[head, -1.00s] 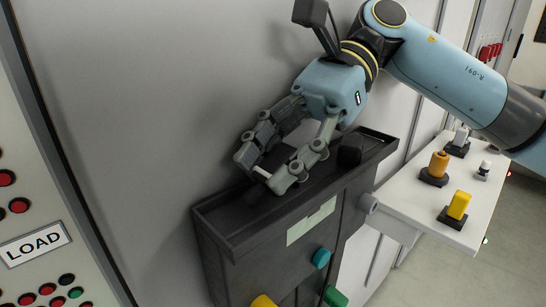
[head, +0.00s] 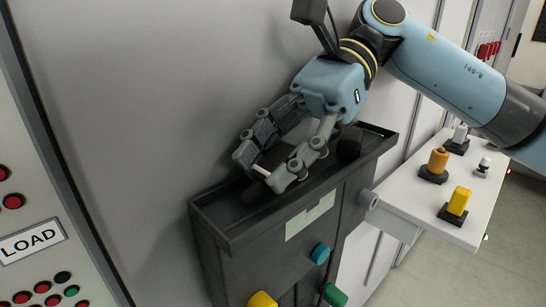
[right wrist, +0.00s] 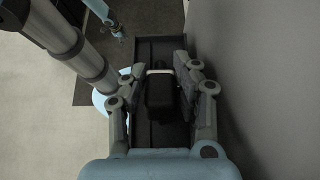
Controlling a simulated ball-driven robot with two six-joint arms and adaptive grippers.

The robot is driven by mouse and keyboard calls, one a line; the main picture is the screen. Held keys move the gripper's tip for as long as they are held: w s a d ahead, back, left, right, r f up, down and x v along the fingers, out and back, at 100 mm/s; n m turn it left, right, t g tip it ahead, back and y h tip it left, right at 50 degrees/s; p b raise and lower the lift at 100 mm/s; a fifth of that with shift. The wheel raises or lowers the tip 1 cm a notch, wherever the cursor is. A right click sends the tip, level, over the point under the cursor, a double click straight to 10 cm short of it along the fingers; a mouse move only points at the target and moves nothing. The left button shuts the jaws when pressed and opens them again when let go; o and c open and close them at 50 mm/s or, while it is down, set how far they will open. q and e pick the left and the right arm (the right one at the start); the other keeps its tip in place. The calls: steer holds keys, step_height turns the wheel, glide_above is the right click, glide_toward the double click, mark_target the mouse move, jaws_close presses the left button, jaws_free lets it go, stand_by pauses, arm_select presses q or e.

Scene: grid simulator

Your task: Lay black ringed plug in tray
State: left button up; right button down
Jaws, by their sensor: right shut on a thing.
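My right gripper (head: 268,178) is shut on the black ringed plug (right wrist: 160,98), with a finger on each side. In the right wrist view the plug's black block lies between the fingers, with its white ring (right wrist: 160,72) near the fingertips. In the head view the fingers mostly hide the plug. The black tray (head: 225,228) lies under the gripper, on top of a dark cabinet. I cannot tell whether the plug touches the tray floor. A small blue arm end, apparently my left gripper (right wrist: 117,31), shows far off in the right wrist view; its jaws are too small to read.
Another black block (head: 350,142) stands at the tray's right end. A grey wall runs close behind the tray. On the right, a white shelf (head: 410,200) holds a yellow plug (head: 459,201), an orange plug (head: 438,161) and smaller pieces. Coloured knobs stick out of the cabinet front.

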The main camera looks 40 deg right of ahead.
steer(key=shift+f, duration=0.1)
steer(key=c, duration=0.9)
jaws_free()
steer(key=shift+d, duration=0.1)
steer(key=v, duration=0.6)
steer(key=shift+d+r, duration=0.4)
steer(key=shift+d, duration=0.15)
